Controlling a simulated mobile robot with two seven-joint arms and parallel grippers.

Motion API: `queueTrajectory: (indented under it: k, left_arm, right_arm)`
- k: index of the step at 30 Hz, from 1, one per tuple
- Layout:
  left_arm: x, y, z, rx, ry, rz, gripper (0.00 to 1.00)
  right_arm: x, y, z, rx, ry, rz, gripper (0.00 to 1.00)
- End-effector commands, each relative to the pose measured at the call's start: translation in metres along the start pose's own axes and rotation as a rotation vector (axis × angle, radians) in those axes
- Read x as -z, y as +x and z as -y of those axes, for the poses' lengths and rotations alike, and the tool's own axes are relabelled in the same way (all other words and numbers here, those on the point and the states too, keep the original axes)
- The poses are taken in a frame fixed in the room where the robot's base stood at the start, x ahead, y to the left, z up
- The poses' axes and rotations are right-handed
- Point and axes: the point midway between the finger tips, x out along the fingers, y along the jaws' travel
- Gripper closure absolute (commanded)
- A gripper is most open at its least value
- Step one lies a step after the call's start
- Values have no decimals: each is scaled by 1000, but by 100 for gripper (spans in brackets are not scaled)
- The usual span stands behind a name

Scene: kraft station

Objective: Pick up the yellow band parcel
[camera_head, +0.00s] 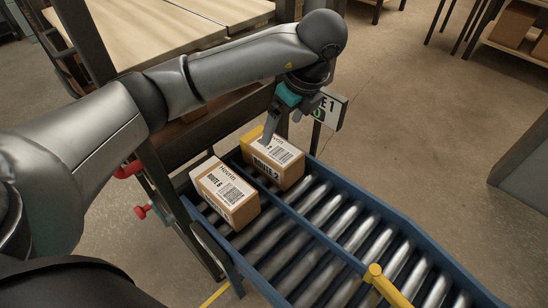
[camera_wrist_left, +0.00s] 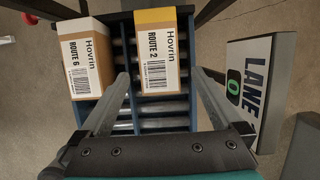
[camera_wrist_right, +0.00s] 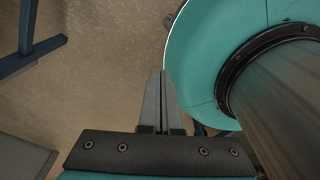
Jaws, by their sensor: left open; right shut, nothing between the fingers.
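The yellow band parcel (camera_head: 272,162) is a brown box with a yellow strip and a white "Hovrin ROUTE 2" label, resting on the far lane of the roller conveyor. It also shows in the left wrist view (camera_wrist_left: 164,18), top middle, ahead of the fingers. My left gripper (camera_head: 268,138) is open and empty, above the parcel; in the left wrist view its fingers (camera_wrist_left: 158,90) point toward the parcel, spread apart. Contact with the parcel cannot be told. My right gripper (camera_wrist_right: 163,80) is shut and empty, away from the parcel, seen only in its wrist view.
A "ROUTE 6" parcel (camera_head: 225,192) without a yellow band sits in the near lane, across a blue divider. The roller conveyor (camera_head: 395,222) has blue rails and bare rollers to the lower right. A lane sign (camera_head: 329,110) stands close right of my left gripper.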

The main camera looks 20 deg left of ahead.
Motion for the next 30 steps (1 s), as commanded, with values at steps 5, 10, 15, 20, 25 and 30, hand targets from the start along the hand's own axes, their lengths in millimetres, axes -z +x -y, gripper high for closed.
queueTrajectory:
  k: [5,10,15,20,25,30]
  left_arm:
    - [3,38,-1,-5,1,-5,0]
    - [3,66,-1,-4,1,-5,0]
    - [2,86,-1,-4,1,-2,0]
    - [1,93,-1,-2,3,-2,0]
    - [1,110,-3,-4,1,-1,0]
    - [1,136,-4,-5,2,-2,0]
  right_arm:
    - [4,22,-2,-3,6,-13,100]
    - [27,38,-23,-31,9,-57,100]
    - [43,46,-43,-57,10,-84,100]
    - [48,47,-50,-66,8,-92,100]
    - [48,53,-50,-66,10,-93,100]
    - [49,61,-50,-66,12,-97,100]
